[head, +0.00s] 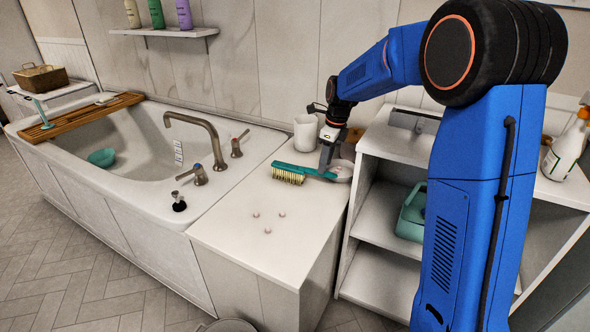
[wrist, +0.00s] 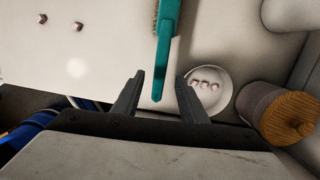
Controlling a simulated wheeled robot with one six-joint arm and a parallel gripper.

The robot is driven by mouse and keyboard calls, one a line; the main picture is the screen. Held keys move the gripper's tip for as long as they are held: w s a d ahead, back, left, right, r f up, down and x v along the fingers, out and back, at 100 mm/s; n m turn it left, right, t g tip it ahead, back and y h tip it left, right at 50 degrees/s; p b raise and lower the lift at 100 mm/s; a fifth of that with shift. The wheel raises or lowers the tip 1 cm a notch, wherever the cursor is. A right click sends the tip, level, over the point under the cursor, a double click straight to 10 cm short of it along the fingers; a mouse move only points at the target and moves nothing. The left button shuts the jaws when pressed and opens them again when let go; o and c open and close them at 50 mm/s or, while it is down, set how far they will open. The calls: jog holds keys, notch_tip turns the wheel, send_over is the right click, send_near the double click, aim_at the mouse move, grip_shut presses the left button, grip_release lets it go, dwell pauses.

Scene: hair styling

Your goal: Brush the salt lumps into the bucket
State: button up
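A teal brush (head: 305,171) with pale bristles lies on the white counter. Its bristle end points left and its handle points toward my gripper (head: 325,168). In the wrist view the brush handle (wrist: 162,60) reaches between the spread fingers of my gripper (wrist: 160,78), with a gap on each side. My gripper is open and holds nothing. Three small pinkish salt lumps (head: 267,231) lie loose on the counter; two lumps (wrist: 77,27) show in the wrist view. A round rim, likely the bucket (head: 228,326), shows at the bottom edge of the head view, mostly cut off.
A white dish (wrist: 208,105) with three lumps stands just right of my gripper, near a jar with a wooden lid (wrist: 290,118). A white cup (head: 305,132) stands behind the brush. The bathtub (head: 110,185) is left, a shelf unit (head: 385,215) right. The counter front is mostly clear.

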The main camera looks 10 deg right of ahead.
jog(key=shift+w+a+f, duration=0.1)
jog(key=shift+a+f, duration=0.05)
jog(key=shift+f, duration=1)
jog(key=shift+w+a+f, duration=0.1)
jog(key=shift+a+f, duration=0.05)
jog(key=shift+f, duration=1)
grip_shut()
notch_tip(320, 180, up, 12)
